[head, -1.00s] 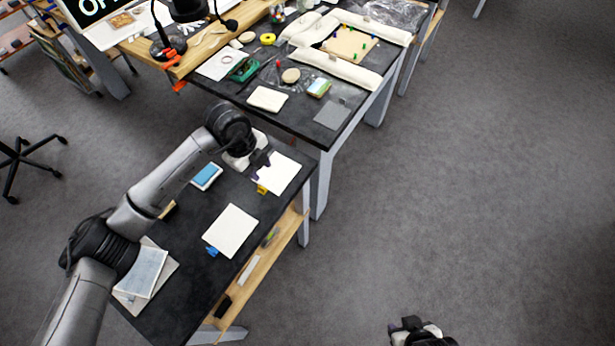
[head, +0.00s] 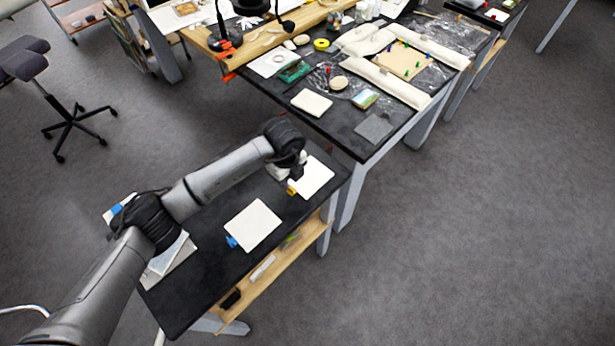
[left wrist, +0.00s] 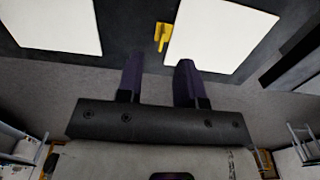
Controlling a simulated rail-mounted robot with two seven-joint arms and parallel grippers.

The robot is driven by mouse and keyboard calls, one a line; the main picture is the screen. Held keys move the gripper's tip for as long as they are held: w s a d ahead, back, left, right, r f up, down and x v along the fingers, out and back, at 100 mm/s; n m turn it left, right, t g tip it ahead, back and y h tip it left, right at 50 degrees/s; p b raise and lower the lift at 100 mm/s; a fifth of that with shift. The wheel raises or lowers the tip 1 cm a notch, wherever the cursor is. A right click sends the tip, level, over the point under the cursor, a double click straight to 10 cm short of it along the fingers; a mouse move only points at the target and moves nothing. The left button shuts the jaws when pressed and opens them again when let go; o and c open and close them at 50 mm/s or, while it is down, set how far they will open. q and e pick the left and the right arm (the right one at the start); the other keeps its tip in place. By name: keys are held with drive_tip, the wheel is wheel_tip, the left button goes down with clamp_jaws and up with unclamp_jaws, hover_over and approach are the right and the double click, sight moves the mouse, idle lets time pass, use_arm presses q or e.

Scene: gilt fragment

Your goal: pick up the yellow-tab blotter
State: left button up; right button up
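The yellow-tab blotter (head: 316,177) is a white square lying flat near the far right end of the dark near table. Its yellow tab (head: 291,188) sticks out at its left side. In the left wrist view the blotter (left wrist: 220,35) is at top right, with the tab (left wrist: 163,35) at its left edge. My left gripper (left wrist: 160,78) is open and empty, its two dark purple fingers apart below the tab in that picture. In the head view the left gripper (head: 298,176) is beside the blotter, partly covering it. My right gripper is not in view.
A second white blotter (head: 253,225) with a blue tab (head: 231,241) lies nearer on the same table. Pale flat sheets (head: 170,260) lie under my left arm. A wooden shelf (head: 270,275) runs below the table edge. A larger cluttered table (head: 345,140) stands beyond.

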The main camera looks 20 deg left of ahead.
sight(291, 188)
use_arm(q)
drive_tip(key=shift+w+d+f, duration=0.1)
drive_tip(key=shift+d+f, duration=0.05)
drive_tip(key=shift+f, duration=2.4)
drive_tip(key=shift+c, duration=0.5)
clamp_jaws()
